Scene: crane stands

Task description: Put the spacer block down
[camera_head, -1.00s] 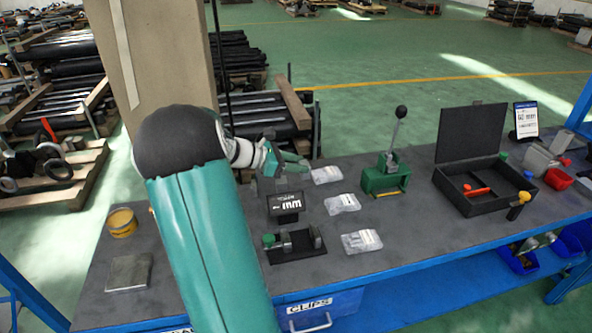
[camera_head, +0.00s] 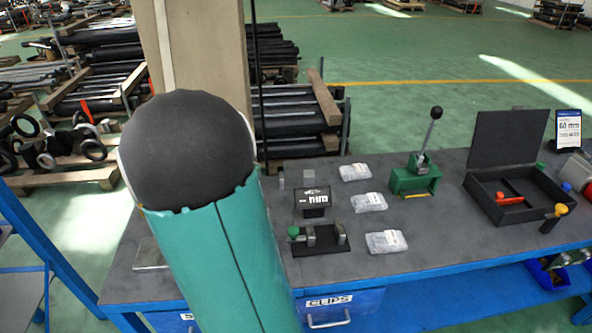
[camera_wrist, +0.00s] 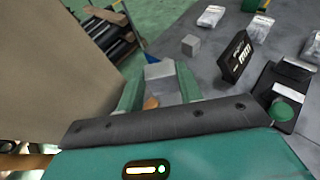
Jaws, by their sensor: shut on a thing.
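The spacer block (camera_wrist: 160,70) is a small grey block between the two green fingers of my gripper (camera_wrist: 159,82) in the wrist view. My gripper is shut on it. Whether the held block touches the bench cannot be told. In the head view my own arm hides the gripper and the held block.
The dark bench (camera_head: 420,225) also bears several clear bags (camera_head: 369,202), a black fixture (camera_head: 320,240) with a green knob, a green lever press (camera_head: 415,178) and an open black case (camera_head: 510,205). A beige column (camera_head: 202,60) rises behind my arm.

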